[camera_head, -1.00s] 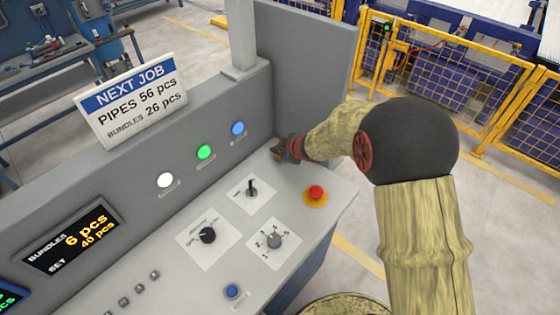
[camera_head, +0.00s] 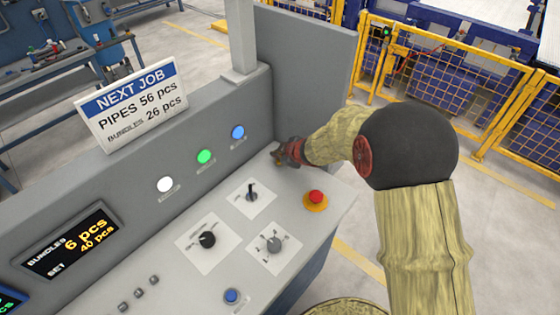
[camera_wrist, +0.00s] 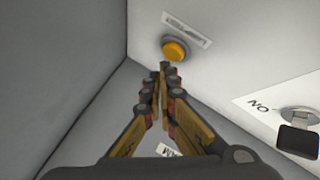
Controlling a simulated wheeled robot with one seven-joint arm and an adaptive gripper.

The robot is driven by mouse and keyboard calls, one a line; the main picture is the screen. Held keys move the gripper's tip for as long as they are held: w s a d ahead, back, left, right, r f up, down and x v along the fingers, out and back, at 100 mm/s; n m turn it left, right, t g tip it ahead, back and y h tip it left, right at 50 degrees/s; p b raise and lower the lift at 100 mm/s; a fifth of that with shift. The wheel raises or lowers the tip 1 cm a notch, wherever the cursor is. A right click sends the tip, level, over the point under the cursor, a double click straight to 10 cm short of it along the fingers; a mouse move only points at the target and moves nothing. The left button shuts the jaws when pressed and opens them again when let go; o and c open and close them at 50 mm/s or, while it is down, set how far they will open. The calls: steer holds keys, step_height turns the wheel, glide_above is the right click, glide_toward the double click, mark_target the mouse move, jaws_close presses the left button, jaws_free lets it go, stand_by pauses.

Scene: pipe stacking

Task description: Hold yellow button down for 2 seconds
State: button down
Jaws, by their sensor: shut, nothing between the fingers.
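The yellow button (camera_wrist: 175,50) is a round orange-yellow cap in a ring on the grey console, with a small label plate beside it. In the wrist view it lies just beyond my fingertips. My gripper (camera_wrist: 163,69) is shut and empty, its tips close to the lower left edge of the button. I cannot tell whether they touch it. In the head view my gripper (camera_head: 281,155) is at the console's back right corner, and the button cannot be made out clearly there.
The console holds a red emergency button (camera_head: 316,197), a black switch (camera_head: 252,192), rotary knobs (camera_head: 274,244) and a blue button (camera_head: 232,296). White, green and blue lamps (camera_head: 238,132) line the upright panel. A grey side wall (camera_head: 312,85) rises close beside my gripper.

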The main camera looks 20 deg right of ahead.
stand_by(0.4)
steer(key=shift+f, duration=0.4)
steer(key=shift+f+b, duration=0.45)
steer(key=shift+b, duration=0.1)
stand_by(1.6)
steer(key=shift+r, duration=0.15)
stand_by(1.4)
steer(key=shift+r+p, duration=0.75)
steer(key=shift+p, duration=0.2)
step_height(320, 180, up, 5)
steer(key=p, duration=0.5)
stand_by(0.5)
